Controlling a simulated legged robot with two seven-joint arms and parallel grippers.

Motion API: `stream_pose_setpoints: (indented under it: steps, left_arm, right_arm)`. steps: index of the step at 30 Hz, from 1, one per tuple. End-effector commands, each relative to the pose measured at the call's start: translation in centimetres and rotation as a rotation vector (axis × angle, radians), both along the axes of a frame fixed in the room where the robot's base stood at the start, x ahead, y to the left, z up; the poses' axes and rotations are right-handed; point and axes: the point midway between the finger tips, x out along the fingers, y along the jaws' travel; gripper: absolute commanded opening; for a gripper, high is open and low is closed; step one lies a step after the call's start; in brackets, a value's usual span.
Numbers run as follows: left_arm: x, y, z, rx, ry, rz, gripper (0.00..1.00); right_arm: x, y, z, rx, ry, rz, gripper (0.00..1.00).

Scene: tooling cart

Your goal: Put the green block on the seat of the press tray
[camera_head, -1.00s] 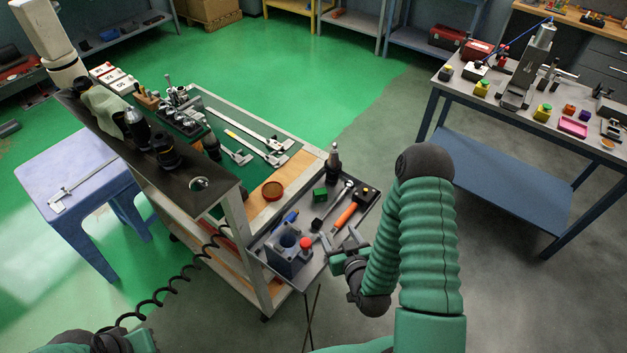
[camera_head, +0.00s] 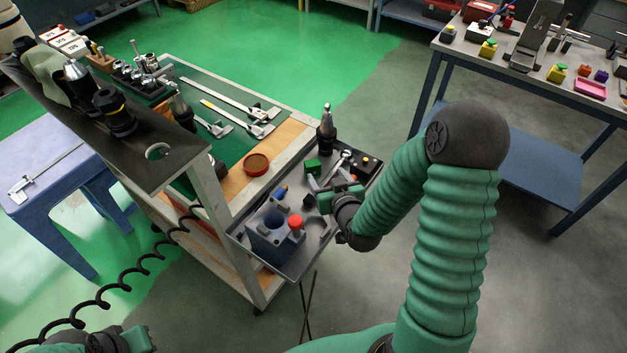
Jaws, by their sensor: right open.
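The small green block (camera_head: 312,167) lies in the grey tray (camera_head: 291,268) at the near end of the cart, by a dark tool holder. My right gripper (camera_head: 318,191) is open and empty over the tray, just on the near side of the block and apart from it. It hides part of the tray and the tools there. A blue-grey fixture (camera_head: 266,239) with a round bore and a red knob (camera_head: 295,222) stands in the tray's near part. I cannot tell which surface is the seat. My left gripper (camera_head: 122,342) is partly in view at the bottom left; its jaws are unclear.
A dark upright tool holder (camera_head: 326,131) stands behind the block. The cart's raised dark shelf (camera_head: 160,152) and corner post (camera_head: 208,190) rise left of the tray. A bench (camera_head: 471,57) with a pink tray (camera_head: 590,88) stands at right.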

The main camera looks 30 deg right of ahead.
Motion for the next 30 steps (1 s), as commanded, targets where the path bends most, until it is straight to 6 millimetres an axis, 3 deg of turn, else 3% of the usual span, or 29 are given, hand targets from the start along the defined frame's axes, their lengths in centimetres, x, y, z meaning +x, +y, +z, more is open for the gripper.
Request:
stream_pose_setpoints:
  steps: [1, 2, 8, 18, 25, 30]
  left_arm:
    - [0.0, 0.0, -2.3, 0.000, 0.000, 0.000, 0.00]
    - [0.0, 0.0, -2.9, 0.000, 0.000, 0.000, 0.00]
    - [0.0, 0.0, -2.0, 0.000, 0.000, 0.000, 0.00]
    - [0.0, 0.0, -2.2, 0.000, 0.000, 0.001, 0.00]
    - [0.0, 0.0, -2.2, 0.000, 0.000, 0.000, 0.00]
    - [0.0, 0.0, -2.2, 0.000, 0.000, 0.000, 0.00]
  right_arm:
    - [0.1, 0.1, -1.1, -0.007, -0.003, 0.000, 0.67]
    - [0.2, 0.1, -1.2, -0.008, -0.003, 0.002, 0.67]
    - [2.8, -0.2, -1.2, -0.005, 0.004, 0.002, 0.67]
    - [7.3, -1.2, -3.5, -0.002, 0.004, 0.001, 0.67]
    - [7.5, -1.2, -3.6, -0.004, 0.004, 0.002, 0.67]
    - [7.5, -1.0, -3.5, -0.006, 0.004, 0.003, 0.45]
